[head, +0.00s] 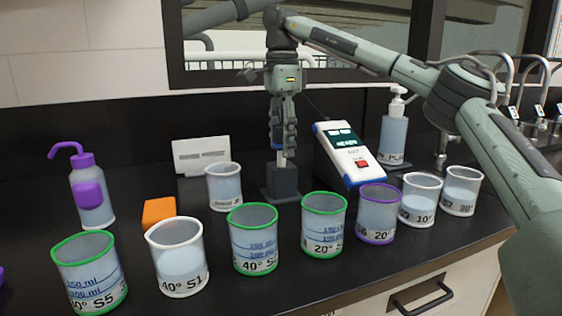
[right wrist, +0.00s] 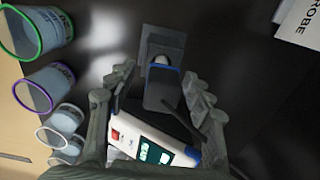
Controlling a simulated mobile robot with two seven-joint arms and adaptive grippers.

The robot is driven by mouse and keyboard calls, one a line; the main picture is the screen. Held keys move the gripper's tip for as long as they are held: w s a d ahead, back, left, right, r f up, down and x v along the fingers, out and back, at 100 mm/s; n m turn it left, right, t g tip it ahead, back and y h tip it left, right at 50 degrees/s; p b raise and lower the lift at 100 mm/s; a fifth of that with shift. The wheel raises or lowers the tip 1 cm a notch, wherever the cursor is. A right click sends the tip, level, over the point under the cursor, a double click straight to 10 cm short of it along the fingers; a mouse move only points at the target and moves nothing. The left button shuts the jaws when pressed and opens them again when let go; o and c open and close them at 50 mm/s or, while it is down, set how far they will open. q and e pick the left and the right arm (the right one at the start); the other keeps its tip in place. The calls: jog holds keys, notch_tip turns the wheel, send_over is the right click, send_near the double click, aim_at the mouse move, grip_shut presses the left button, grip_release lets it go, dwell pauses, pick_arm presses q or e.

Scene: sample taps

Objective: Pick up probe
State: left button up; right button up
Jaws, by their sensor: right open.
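The probe (head: 282,159) stands upright in a dark holder block (head: 281,186) at the back middle of the counter. Only its pale lower part and a bit of blue show in the head view. In the right wrist view, the probe's dark body with a blue edge (right wrist: 163,92) lies between the fingers, with the holder (right wrist: 165,40) beyond it. My right gripper (head: 282,140) points down over the probe. It also shows in the right wrist view (right wrist: 160,74), open, with a finger on each side and visible gaps. My left gripper is not in view.
A white meter with a red button (head: 349,156) stands just right of the holder. Several labelled beakers, including a green-rimmed one (head: 254,240), line the front. An orange block (head: 159,212), a white card (head: 201,155) and a purple wash bottle (head: 92,200) are left.

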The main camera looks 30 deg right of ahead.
notch_tip(320, 180, down, 2)
jog(key=shift+w, duration=0.1)
jog(key=shift+c, duration=0.2)
